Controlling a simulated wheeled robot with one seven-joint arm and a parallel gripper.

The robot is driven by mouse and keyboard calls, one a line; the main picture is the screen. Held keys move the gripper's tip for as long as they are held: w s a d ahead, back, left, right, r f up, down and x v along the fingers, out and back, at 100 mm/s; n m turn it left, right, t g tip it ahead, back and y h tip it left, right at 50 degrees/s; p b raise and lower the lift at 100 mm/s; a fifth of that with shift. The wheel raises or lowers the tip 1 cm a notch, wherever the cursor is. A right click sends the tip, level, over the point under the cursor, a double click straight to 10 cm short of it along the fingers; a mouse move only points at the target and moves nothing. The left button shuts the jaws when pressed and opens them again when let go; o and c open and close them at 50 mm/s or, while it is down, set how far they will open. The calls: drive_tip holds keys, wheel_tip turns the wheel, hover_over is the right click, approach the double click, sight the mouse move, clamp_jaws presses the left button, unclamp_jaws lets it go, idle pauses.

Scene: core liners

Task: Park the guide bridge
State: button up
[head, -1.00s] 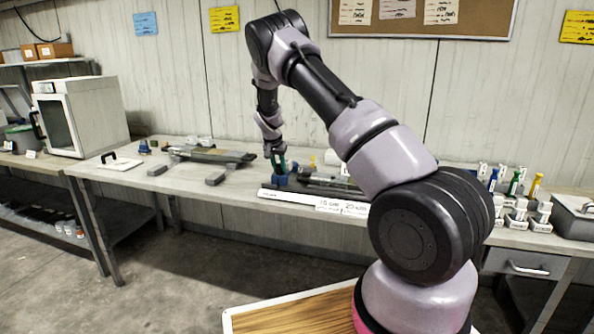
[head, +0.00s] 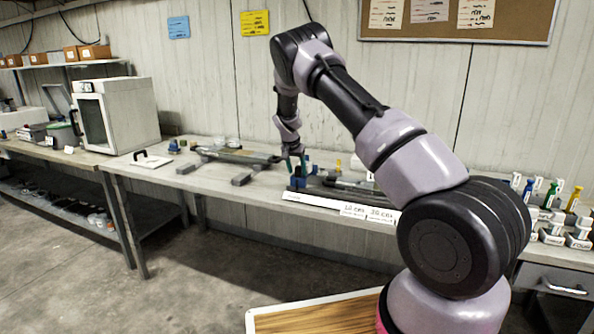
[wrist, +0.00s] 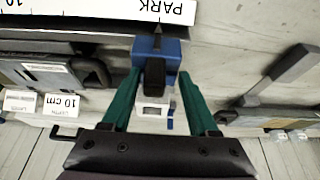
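The guide bridge is a blue block (wrist: 158,55) with a black knob or lever (wrist: 155,75) and a pale lower part. It sits at the pointer mark of the white scale strip (wrist: 100,12), beside the word PARK. In the head view the blue bridge (head: 298,181) stands at the left part of the strip (head: 340,207). My gripper (wrist: 158,90) has teal fingers spread on both sides of the bridge, with visible gaps; it looks open and empty. In the head view my gripper (head: 295,163) is just above the bridge. Contact below is hidden.
Dark trays lie left of the bridge in the wrist view, with a 10 cm label (wrist: 60,105). A grey bar (wrist: 290,70) lies to the right. On the bench, a long grey-green piece (head: 235,155) rests on blocks (head: 241,179). A white box-shaped appliance (head: 118,115) stands farther left.

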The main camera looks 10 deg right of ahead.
drive_tip(key=v, duration=1)
drive_tip(key=shift+r, duration=0.35)
drive_tip(key=shift+s, duration=0.15)
drive_tip(key=s+d+r+t+y, duration=0.1)
drive_tip(key=s+d+r+y, duration=0.15)
drive_tip(key=s+r, duration=0.85)
drive_tip(key=s+d+r+y, duration=0.2)
drive_tip(key=s+d+r, duration=0.1)
drive_tip(key=s+r, duration=0.8)
drive_tip(key=s+a+r+n+t, duration=0.1)
drive_tip(key=s+r+n+t, duration=0.1)
drive_tip(key=s, duration=2.3)
drive_tip(key=shift+n, duration=0.3)
